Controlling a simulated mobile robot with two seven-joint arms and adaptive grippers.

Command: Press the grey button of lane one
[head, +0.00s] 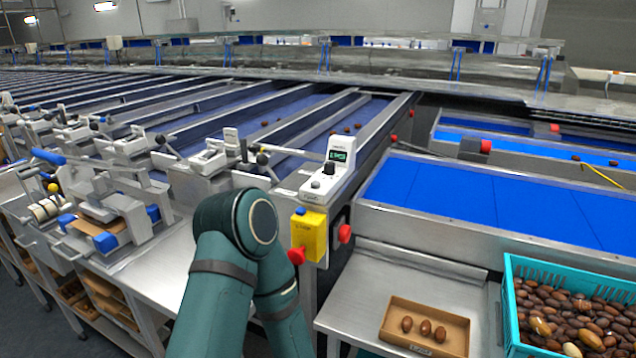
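A white control box (330,182) with a green-lit display (339,156) stands at the near end of the closest lane. A dark round knob (329,168) and a small greyish button (315,184) sit on its sloped face. The lane number is too small to read, and I cannot be sure which control is the grey button. My teal arm rises from the bottom centre and bends left of the box. It appears apart from the box. Neither gripper shows.
A yellow box (310,238) with a red button (297,256) hangs below the control box. Another red button (345,233) is beside it. A cardboard tray (424,346) holds three dates. A teal crate (509,300) of dates stands right. A blue belt (480,200) lies behind.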

